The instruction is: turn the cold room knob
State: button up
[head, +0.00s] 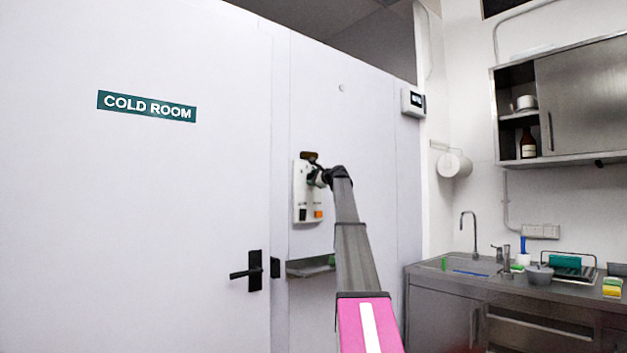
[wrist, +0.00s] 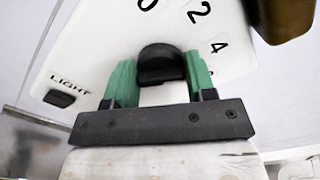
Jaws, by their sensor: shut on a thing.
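The cold room knob (wrist: 160,60) is black and rounded and sits on a white control panel (wrist: 100,45) with the printed numbers 0, 2 and 4. In the wrist view my gripper (wrist: 160,78) has one green finger on each side of the knob and is shut on it. In the head view the panel (head: 300,205) hangs on the pale wall right of the door. My gripper (head: 317,179) is at its upper part and hides the knob there. A black switch (wrist: 58,98) labelled LIGHT is at the panel's lower left in the wrist view.
The white door (head: 190,200) bears a COLD ROOM sign (head: 147,106) and a black handle (head: 253,272). A small metal shelf (head: 308,268) is below the panel. An orange switch (head: 318,214) is low on the panel. A sink counter (head: 470,285) stands at right.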

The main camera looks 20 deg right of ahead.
jog(key=m, duration=0.6)
dwell(0.7)
jog(key=o, duration=0.9)
jog(key=shift+s+d, duration=0.1)
jog(key=v, duration=1)
jog(key=shift+s, duration=0.3)
jog(key=shift+d, duration=0.15)
